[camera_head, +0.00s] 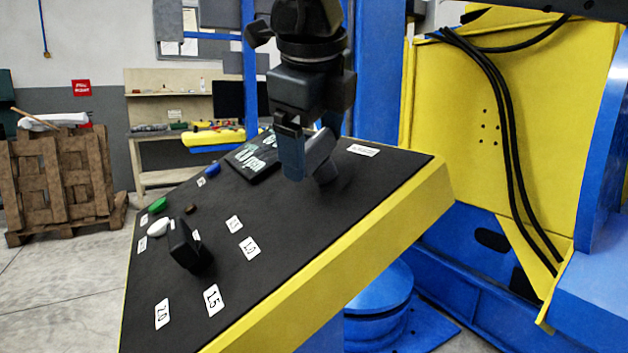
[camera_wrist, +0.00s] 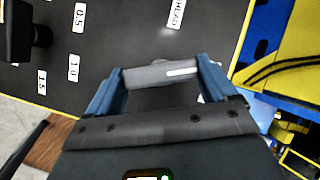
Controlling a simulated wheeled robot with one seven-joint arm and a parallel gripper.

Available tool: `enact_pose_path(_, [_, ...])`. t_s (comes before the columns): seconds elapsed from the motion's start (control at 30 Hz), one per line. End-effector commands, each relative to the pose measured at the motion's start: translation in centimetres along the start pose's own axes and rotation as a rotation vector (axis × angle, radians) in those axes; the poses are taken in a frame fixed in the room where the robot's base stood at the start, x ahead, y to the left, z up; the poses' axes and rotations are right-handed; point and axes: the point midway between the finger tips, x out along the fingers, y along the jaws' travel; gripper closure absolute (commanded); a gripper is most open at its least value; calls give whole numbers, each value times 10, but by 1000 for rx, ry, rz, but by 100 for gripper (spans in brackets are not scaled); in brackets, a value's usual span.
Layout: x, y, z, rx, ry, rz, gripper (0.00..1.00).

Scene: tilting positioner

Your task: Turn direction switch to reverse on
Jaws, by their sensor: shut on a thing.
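The direction switch has a grey bar-shaped handle, which shows in the wrist view (camera_wrist: 160,74) between my blue fingers. My gripper (camera_head: 308,168) is over the far right part of the sloping black panel (camera_head: 300,235), its fingers pointing down at the surface. It is shut on the switch handle, one finger at each end of the bar in the wrist view. In the head view my gripper largely hides the switch. A white label reading "AHEAD" (camera_wrist: 176,12) lies above the handle in the wrist view. The switch's base is hidden.
A black knob (camera_head: 188,247) with numbered white labels stands at the panel's near left. Green (camera_head: 158,205), white (camera_head: 157,228) and blue (camera_head: 213,169) buttons line the left edge. A small display (camera_head: 252,160) lies behind. Yellow and blue machinery (camera_head: 500,130) stands right.

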Motion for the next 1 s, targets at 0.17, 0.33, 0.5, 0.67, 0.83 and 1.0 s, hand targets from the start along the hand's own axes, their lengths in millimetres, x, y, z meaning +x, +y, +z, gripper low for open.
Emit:
enact_pose_path(0.17, [6, 5, -2, 130, 1, -74, 45])
enact_pose_path(0.33, [5, 5, -1, 232, 0, -127, 45])
enact_pose_path(0.5, [3, 5, -1, 305, 2, -164, 45])
enact_pose_path(0.67, [2, 5, 0, 344, 2, -184, 45])
enact_pose_path(0.83, [1, 4, 0, 362, 3, -192, 45])
enact_pose_path(1.0, [0, 4, 0, 366, 3, -193, 45])
